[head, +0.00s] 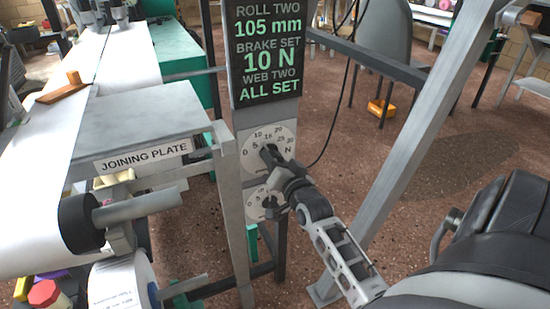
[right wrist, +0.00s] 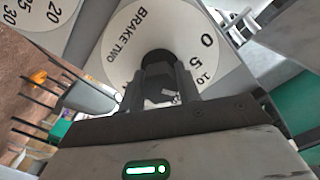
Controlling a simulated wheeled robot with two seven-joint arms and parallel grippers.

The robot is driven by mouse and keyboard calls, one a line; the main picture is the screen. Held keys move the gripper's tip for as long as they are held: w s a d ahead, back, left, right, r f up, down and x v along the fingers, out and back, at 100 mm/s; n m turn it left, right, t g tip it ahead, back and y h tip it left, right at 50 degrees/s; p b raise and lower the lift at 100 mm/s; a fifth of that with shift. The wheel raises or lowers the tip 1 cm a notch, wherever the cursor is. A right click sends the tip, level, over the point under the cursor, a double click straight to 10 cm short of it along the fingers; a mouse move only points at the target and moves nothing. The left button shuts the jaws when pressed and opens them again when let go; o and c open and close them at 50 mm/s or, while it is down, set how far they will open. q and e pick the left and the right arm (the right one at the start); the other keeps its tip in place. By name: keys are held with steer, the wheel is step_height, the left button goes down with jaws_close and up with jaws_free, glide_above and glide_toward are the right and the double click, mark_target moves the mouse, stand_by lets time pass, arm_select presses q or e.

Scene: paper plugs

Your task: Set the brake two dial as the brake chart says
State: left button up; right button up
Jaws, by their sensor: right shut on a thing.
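The brake two dial (right wrist: 118,62) fills the middle of the right wrist view, with its name and the marks 0, 5 and 10 showing. In the head view it is the upper round dial (head: 286,133), marked 0 to 30 N. My right gripper (head: 270,156) is shut on the dark knob (right wrist: 158,58) at its centre, with a finger on either side. The fingers hide much of the knob, and I cannot tell which mark it points to. A dark display (head: 264,52) above reads roll two 105 mm, brake set 10 N, web two all set. My left gripper is not in view.
A second dial (head: 252,204) sits just below, partly hidden by my right gripper; it also shows in the right wrist view (right wrist: 42,8). The joining plate (head: 150,120) and white web (head: 45,150) stand left.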

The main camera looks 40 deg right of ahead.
stand_by(0.3)
steer(key=o, duration=1)
steer(key=shift+s, duration=0.1)
arm_select(q)
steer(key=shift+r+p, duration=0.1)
steer(key=shift+p, duration=0.4)
arm_select(e)
steer(key=v, duration=1.6)
arm_select(q)
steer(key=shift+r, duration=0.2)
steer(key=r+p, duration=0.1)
steer(key=p, duration=0.2)
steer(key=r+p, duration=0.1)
steer(key=p, duration=0.2)
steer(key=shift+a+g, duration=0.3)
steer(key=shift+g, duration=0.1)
arm_select(e)
steer(key=s+a+f+n+g+y, duration=0.1)
steer(key=a+n+g+y, duration=0.1)
steer(key=a, duration=0.5)
steer(key=s+a+f+n+g+y, duration=0.1)
steer(key=a+f+n+g+y, duration=0.1)
steer(key=a+n+y, duration=0.2)
steer(key=s+a+f+n+g+y, duration=0.1)
steer(key=a+n, duration=0.5)
steer(key=a, duration=0.6)
steer(key=shift+s+f+n+g+y, duration=0.15)
steer(key=shift+s+n+g+y, duration=0.3)
steer(key=shift+g+y, duration=0.45)
